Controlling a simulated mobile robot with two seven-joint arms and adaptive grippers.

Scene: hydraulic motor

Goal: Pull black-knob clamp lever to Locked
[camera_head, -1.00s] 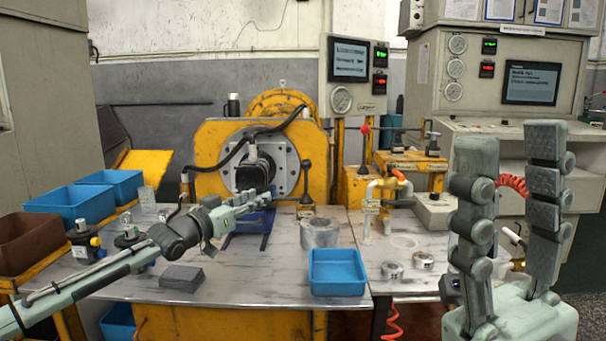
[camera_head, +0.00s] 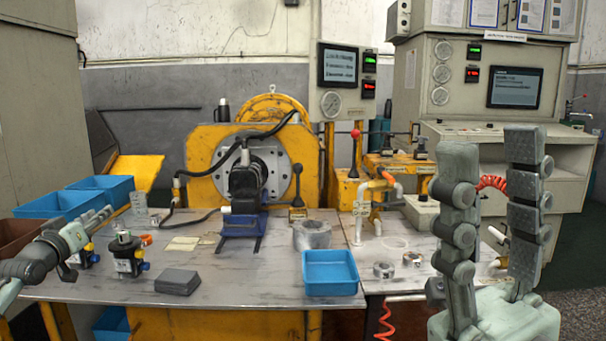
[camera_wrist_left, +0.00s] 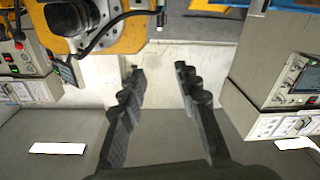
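The black-knob clamp lever (camera_head: 297,184) stands nearly upright from a small base on the table, just right of the black and blue motor (camera_head: 245,188). Its label is too small to read. My left gripper (camera_head: 107,213) is at the far left, well away from the lever, above the left end of the table. In the left wrist view its two fingers (camera_wrist_left: 158,72) are apart with nothing between them. My right gripper (camera_head: 492,143) points upward at the right front, with fingers apart and empty, far from the lever.
A red-knob lever (camera_head: 355,152) stands behind and to the right. A blue tray (camera_head: 332,290), a metal ring (camera_head: 312,236) and a dark block (camera_head: 178,282) sit near the front. Valve-like parts (camera_head: 127,254) stand below my left gripper. The table before the motor is mostly clear.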

